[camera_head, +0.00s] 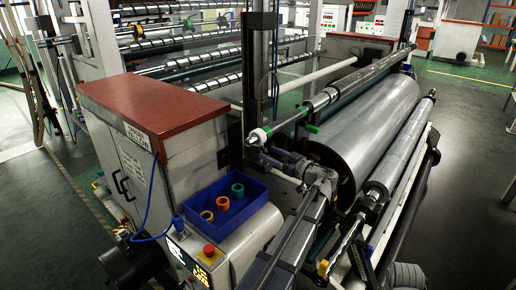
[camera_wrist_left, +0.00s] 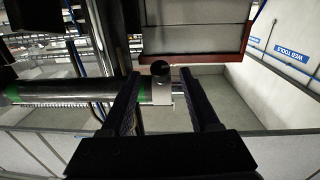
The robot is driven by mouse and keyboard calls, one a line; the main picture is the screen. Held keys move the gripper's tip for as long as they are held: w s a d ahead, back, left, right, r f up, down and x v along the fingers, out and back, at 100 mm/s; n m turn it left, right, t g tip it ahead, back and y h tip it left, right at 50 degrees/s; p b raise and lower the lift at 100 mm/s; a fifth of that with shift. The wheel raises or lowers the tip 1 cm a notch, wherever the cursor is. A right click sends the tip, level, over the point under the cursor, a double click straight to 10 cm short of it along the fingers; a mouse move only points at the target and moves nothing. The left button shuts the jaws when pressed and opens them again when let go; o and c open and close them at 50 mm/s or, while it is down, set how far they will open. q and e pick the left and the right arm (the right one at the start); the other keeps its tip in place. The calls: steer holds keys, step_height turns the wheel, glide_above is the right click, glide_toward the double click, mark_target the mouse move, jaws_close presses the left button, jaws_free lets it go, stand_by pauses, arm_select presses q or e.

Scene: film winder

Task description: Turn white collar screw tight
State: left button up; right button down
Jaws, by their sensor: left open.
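The white collar (camera_head: 257,137) sits at the near end of a metal shaft (camera_head: 318,100) with green parts, in the head view. In the left wrist view the white collar (camera_wrist_left: 162,92) is near the centre, with a round black screw head (camera_wrist_left: 160,68) on it. My left gripper (camera_head: 268,158) is just below the collar in the head view. In the wrist view its open fingers (camera_wrist_left: 161,76) lie either side of the collar and screw head, with gaps visible. I cannot tell their exact depth. My right gripper does not show.
A blue tray (camera_head: 242,215) with several coloured rings stands on the machine at front left, near a red button (camera_head: 209,250). A red-topped cabinet (camera_head: 150,105) stands left of the collar. A large grey roll (camera_head: 370,120) lies to the right. Open floor (camera_head: 470,180) is at far right.

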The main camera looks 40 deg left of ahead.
arm_select(q)
steer(key=a, duration=0.6)
steer(key=shift+w+a, duration=0.3)
steer(key=shift+w, duration=0.1)
jaws_close()
